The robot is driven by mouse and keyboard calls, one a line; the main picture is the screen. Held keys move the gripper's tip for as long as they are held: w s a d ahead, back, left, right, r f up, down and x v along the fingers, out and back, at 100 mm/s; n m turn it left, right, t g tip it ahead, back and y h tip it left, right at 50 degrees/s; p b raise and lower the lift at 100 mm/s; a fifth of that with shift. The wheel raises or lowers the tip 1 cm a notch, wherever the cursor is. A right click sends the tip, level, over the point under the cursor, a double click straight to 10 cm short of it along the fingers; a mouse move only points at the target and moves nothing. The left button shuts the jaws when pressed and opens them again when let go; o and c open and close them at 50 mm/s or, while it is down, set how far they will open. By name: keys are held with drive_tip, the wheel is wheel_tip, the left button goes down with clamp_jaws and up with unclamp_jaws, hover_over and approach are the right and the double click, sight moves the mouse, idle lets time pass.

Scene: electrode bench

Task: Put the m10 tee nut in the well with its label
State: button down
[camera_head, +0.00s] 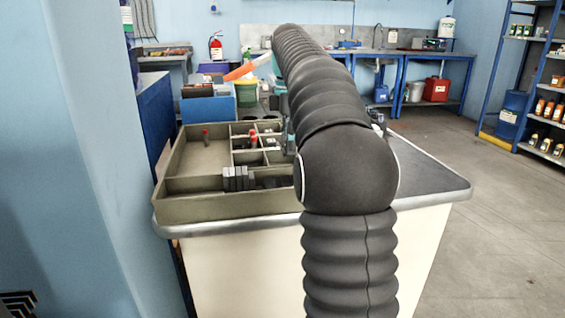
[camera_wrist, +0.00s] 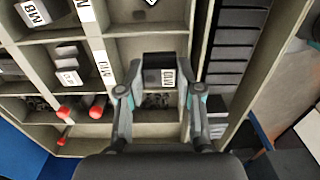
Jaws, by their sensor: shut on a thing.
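In the wrist view, my gripper (camera_wrist: 159,84) is shut on a dark block, the m10 tee nut (camera_wrist: 158,64), which has a white label on its side. It is held above the compartments of a tray (camera_wrist: 140,129); the height is hard to tell. A white label (camera_wrist: 103,63) that seems to read M10 is on a divider just left of the gripper. In the head view, the tray (camera_head: 206,207) is on the bench and my arm hides most of the gripper.
A row of dark blocks (camera_wrist: 234,55) fills the right-hand compartment. Thin dividers stand between wells.

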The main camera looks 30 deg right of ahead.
sight(283, 148)
drive_tip(key=shift+w+a+f, duration=0.4)
drive_tip(key=shift+w+a, duration=0.05)
drive_tip(key=shift+w, duration=0.1)
drive_tip(key=shift+f+b, duration=0.65)
drive_tip(key=shift+f, duration=1.4)
drive_tip(key=shift+f, duration=0.1)
drive_tip(key=c, duration=1.1)
unclamp_jaws()
drive_tip(key=shift+o, duration=0.2)
wheel_tip(283, 148, up, 11)
drive_tip(key=p, duration=0.4)
drive_tip(key=shift+w, duration=0.1)
drive_tip(key=shift+r, duration=0.65)
